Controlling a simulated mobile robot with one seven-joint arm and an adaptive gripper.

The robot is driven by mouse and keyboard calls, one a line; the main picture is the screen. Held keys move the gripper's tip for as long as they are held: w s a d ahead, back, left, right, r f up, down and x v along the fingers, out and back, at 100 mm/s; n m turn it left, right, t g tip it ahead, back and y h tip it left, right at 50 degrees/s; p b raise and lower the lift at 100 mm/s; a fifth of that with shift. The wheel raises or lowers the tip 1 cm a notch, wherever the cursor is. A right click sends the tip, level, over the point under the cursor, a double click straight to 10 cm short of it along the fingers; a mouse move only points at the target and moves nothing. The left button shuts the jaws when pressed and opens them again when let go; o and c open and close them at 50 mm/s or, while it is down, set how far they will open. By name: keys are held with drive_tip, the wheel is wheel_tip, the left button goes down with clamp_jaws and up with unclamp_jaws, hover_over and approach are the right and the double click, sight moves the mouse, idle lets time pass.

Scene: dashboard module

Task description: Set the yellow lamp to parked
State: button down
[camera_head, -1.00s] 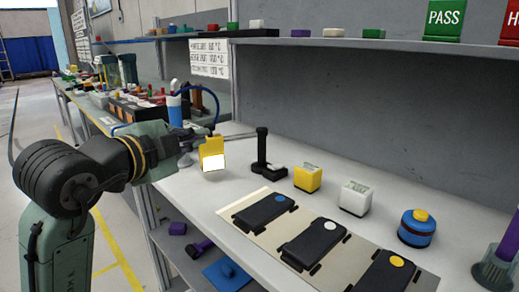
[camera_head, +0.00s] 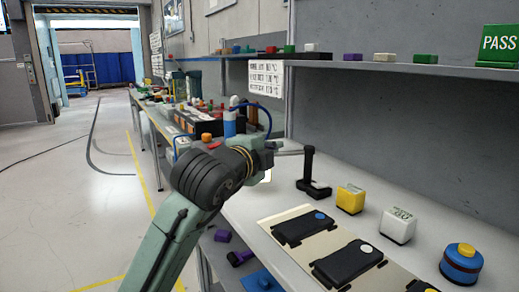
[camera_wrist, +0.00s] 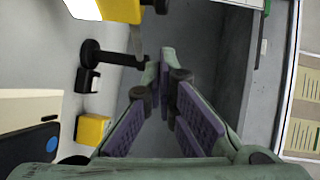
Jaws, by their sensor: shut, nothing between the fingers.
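The yellow lamp is mostly hidden behind my arm in the head view; part of its white face (camera_head: 267,176) shows. In the wrist view its yellow head (camera_wrist: 121,10) is at the top left edge, with a white panel beside it. A black post (camera_head: 308,165) on a black base stands on the bench, a thin rod running from its top toward the lamp; it also shows in the wrist view (camera_wrist: 110,58). My gripper (camera_wrist: 164,58) is shut and empty. Its fingertips are near the post's top in the picture; I cannot tell whether they touch anything.
A yellow cube (camera_head: 350,199), a white cube (camera_head: 398,225) and a blue round button unit (camera_head: 461,263) stand right of the post. Black blocks with blue (camera_head: 302,228) and white (camera_head: 348,262) discs lie on a beige board in front. A shelf (camera_head: 400,66) runs above the bench.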

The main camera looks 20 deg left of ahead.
drive_tip(key=shift+w+a+f+p, duration=0.2)
drive_tip(key=shift+w+a, duration=0.45)
drive_tip(key=shift+w+a+f+p, duration=0.15)
drive_tip(key=shift+w+a, duration=0.5)
drive_tip(key=shift+a, duration=0.15)
